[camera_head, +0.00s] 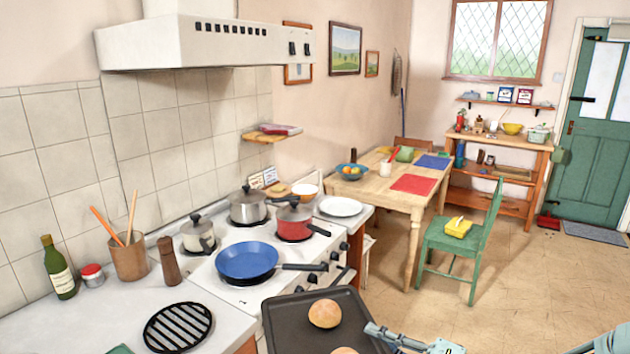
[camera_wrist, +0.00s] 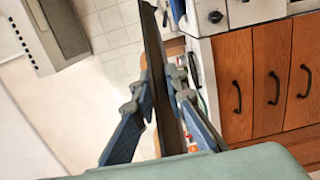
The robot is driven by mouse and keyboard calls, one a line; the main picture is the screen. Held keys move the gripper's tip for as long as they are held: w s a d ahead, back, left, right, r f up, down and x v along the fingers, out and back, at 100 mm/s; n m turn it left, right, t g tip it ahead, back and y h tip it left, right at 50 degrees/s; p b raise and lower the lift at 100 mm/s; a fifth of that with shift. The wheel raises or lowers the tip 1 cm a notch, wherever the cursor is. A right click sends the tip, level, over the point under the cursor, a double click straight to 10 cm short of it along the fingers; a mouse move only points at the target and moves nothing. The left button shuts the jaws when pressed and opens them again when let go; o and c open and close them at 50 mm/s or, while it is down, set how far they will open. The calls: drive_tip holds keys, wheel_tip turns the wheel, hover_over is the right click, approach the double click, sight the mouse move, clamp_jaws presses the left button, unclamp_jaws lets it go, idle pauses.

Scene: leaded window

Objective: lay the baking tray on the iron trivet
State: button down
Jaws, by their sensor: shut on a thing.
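The dark baking tray (camera_head: 289,322) is held level in front of the stove, cut off by the bottom of the head view. A bun (camera_head: 325,313) lies on it, with a second bun (camera_head: 345,351) at the picture's lower edge. My gripper (camera_head: 374,330) is shut on the tray's right edge. In the wrist view, my gripper's fingers (camera_wrist: 161,85) pinch the tray, seen edge-on as a dark strip (camera_wrist: 154,45). The round black iron trivet (camera_head: 178,327) lies bare on the white worktop, left of the tray and apart from it.
A blue frying pan (camera_head: 247,262) and several pots stand on the stove behind the tray. A pepper mill (camera_head: 169,262), utensil pot (camera_head: 128,258) and green bottle (camera_head: 59,270) stand behind the trivet. A green object (camera_head: 120,349) lies near it at the bottom edge.

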drive_tip(key=shift+r+p, duration=0.3)
drive_tip(key=shift+r, duration=0.25)
drive_tip(key=shift+a, duration=0.1)
drive_tip(key=shift+w+a+r+m+t+h, duration=0.15)
drive_tip(key=shift+a+r+m+t+h, duration=0.15)
drive_tip(key=shift+m+t+h, duration=0.25)
drive_tip(key=shift+w+r+m+t+h, duration=0.1)
drive_tip(key=shift+r+m+t+h, duration=0.15)
drive_tip(key=shift+m+t+h, duration=0.6)
drive_tip(key=shift+d+f+m+t+h, duration=0.15)
drive_tip(key=shift+f+m+t+h, duration=0.1)
drive_tip(key=shift+m+t+h, duration=0.55)
drive_tip(key=shift+s+d+f+m+t+h, duration=0.3)
drive_tip(key=shift+f+t+h, duration=0.1)
drive_tip(key=shift+h, duration=0.3)
drive_tip(key=shift+w+a, duration=0.1)
drive_tip(key=shift+a, duration=0.05)
